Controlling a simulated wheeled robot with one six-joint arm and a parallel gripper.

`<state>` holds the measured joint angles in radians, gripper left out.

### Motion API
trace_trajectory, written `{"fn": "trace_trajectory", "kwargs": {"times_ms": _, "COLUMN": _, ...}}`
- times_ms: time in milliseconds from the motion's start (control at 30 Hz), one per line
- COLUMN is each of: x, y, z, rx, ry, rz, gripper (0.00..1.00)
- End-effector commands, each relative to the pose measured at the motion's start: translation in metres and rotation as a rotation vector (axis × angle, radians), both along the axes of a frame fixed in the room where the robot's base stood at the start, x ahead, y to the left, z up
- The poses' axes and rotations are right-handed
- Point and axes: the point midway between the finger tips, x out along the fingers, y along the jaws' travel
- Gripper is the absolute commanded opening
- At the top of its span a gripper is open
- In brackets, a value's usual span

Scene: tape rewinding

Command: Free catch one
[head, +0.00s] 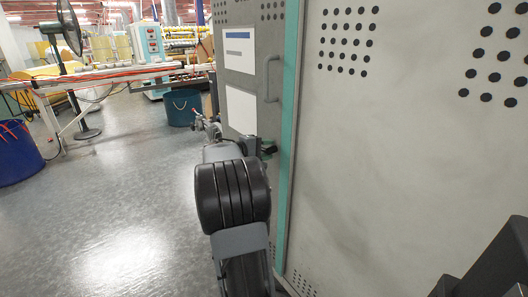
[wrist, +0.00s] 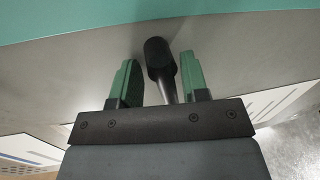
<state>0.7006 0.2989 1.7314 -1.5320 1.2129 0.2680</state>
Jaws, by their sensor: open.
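A black catch with a thick rounded end and a thin stem (wrist: 161,62) stands out from the grey panel in the wrist view. My gripper (wrist: 157,58) has its two green fingers on either side of the catch, with a gap showing at the left finger and a narrower one at the right. The fingers are open and not closed on it. In the head view my gripper (head: 267,148) is by the door near the teal edge strip, mostly hidden behind my arm. I cannot make out the catch there.
The tall grey cabinet (head: 400,150) with vent holes fills the right. Its door has a pull handle (head: 272,78) and white sheets (head: 240,108). A teal strip (head: 290,130) runs down the edge. Blue bins (head: 183,107), a fan (head: 68,30) and machines stand at the left; the floor between is clear.

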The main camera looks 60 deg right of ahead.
Motion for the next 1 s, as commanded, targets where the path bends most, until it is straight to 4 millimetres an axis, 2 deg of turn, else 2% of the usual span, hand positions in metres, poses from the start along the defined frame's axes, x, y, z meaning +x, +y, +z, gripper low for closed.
{"fn": "trace_trajectory", "kwargs": {"times_ms": 233, "x": 0.006, "y": 0.004, "z": -0.003, "rx": 0.006, "ry": 0.004, "rz": 0.013, "gripper": 0.41}}
{"fn": "trace_trajectory", "kwargs": {"times_ms": 367, "x": 0.01, "y": 0.014, "z": -0.001, "rx": 0.006, "ry": 0.004, "rz": 0.016, "gripper": 0.41}}
{"fn": "trace_trajectory", "kwargs": {"times_ms": 800, "x": 0.039, "y": 0.091, "z": 0.017, "rx": 0.004, "ry": 0.004, "rz": 0.01, "gripper": 0.41}}
{"fn": "trace_trajectory", "kwargs": {"times_ms": 1000, "x": 0.048, "y": 0.115, "z": 0.022, "rx": 0.005, "ry": 0.004, "rz": 0.007, "gripper": 0.41}}
